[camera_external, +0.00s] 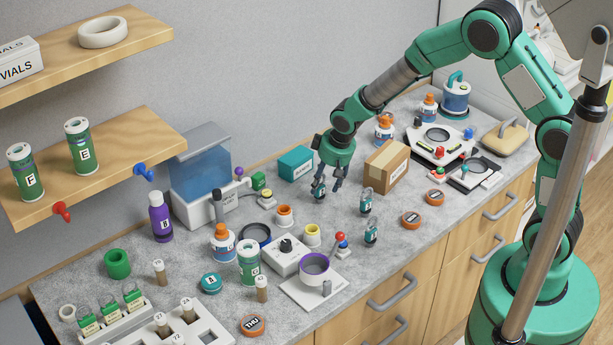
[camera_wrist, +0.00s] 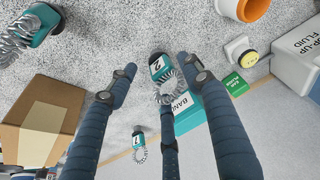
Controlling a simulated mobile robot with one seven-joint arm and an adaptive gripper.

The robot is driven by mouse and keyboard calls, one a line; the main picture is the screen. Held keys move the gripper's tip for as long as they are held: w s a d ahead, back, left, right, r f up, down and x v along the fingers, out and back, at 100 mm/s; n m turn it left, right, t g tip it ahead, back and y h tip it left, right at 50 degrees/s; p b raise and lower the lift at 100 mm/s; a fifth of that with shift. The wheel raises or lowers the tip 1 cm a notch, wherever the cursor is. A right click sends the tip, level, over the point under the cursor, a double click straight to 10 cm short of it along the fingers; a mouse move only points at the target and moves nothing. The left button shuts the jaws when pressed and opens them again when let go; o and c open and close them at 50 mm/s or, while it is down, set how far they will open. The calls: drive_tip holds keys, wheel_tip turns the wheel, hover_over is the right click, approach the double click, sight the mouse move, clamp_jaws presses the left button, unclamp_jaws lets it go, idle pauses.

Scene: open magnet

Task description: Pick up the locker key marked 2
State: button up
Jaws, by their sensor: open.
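A teal locker key tag with a coiled ring (camera_wrist: 157,64) lies on the counter between my fingertips in the wrist view; its white label appears to read 2. In the external view this key (camera_external: 319,192) is right below my gripper (camera_external: 326,184). My gripper (camera_wrist: 160,78) is open, its fingers spread around the key with no clear contact. A second teal key (camera_wrist: 138,138) lies nearer the wall; its mark is too small to be sure of. Another (camera_wrist: 38,24) is at the upper left, its mark unclear.
A cardboard box (camera_external: 387,166) stands close on the right of my gripper, also in the wrist view (camera_wrist: 40,120). A teal box (camera_external: 296,163) is behind. An orange ring (camera_external: 284,214) and yellow button (camera_external: 265,195) are to the left. Counter between the keys is clear.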

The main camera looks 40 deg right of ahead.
sight(321, 186)
drive_tip(key=shift+b+x, duration=0.4)
drive_tip(key=shift+x, duration=2.05)
drive_tip(key=shift+a, duration=0.15)
drive_tip(key=shift+c, duration=0.5)
drive_tip(key=c, duration=0.9)
